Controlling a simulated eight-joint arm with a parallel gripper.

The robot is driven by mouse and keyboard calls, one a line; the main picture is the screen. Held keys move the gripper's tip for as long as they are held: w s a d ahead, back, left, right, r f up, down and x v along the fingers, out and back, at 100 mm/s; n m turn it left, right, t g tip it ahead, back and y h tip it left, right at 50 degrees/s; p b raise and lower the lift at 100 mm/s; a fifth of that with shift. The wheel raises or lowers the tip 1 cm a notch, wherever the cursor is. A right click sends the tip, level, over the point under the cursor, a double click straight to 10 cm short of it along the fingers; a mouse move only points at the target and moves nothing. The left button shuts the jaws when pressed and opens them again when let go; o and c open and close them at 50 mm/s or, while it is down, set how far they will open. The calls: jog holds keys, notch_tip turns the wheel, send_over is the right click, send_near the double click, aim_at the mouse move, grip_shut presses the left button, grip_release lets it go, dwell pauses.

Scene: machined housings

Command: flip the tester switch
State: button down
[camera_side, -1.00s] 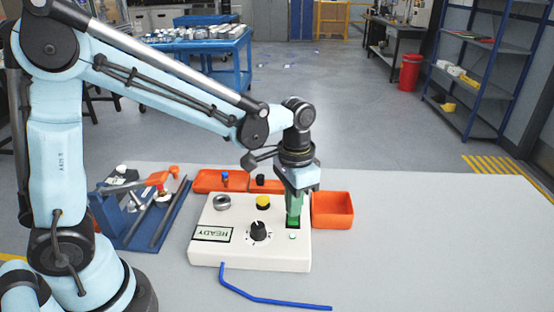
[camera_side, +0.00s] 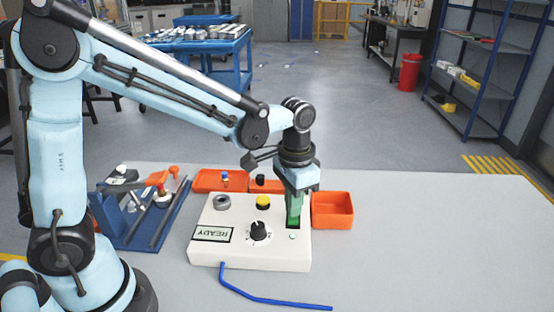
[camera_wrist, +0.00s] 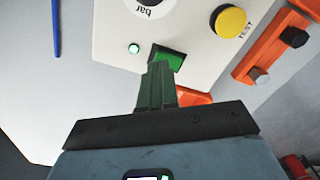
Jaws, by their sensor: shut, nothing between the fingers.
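The tester (camera_side: 205,251) is a white box on the grey table, with a yellow button (camera_side: 263,202), a black knob (camera_side: 258,231), a round grey socket and a label reading READY. Its green rocker switch (camera_side: 293,223) sits near the right side, and it also shows in the wrist view (camera_wrist: 168,58). My gripper (camera_side: 293,216) points straight down with its green fingers shut and empty. The fingertips (camera_wrist: 160,66) are at the switch and cover part of it; I cannot tell whether they press it. A small light (camera_wrist: 134,48) beside the switch glows green.
An orange bin (camera_side: 333,210) stands close to the tester's right side, with more orange trays (camera_side: 220,181) behind. A blue fixture (camera_side: 150,225) with rods is at left. The table's right side is clear.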

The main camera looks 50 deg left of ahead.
aim_at(289, 220)
jog(key=shift+f, duration=1)
dwell(0.5)
jog(key=shift+r, duration=3.55)
jog(key=s+a+r+n+t, duration=0.1)
jog(key=s+a+n+t, duration=0.2)
jog(key=s+a+t, duration=0.3)
jog(key=shift+s+a+r+t, duration=0.2)
jog(key=shift+s+a+t, duration=0.25)
jog(key=shift+s, duration=0.7)
jog(key=shift+d, duration=0.1)
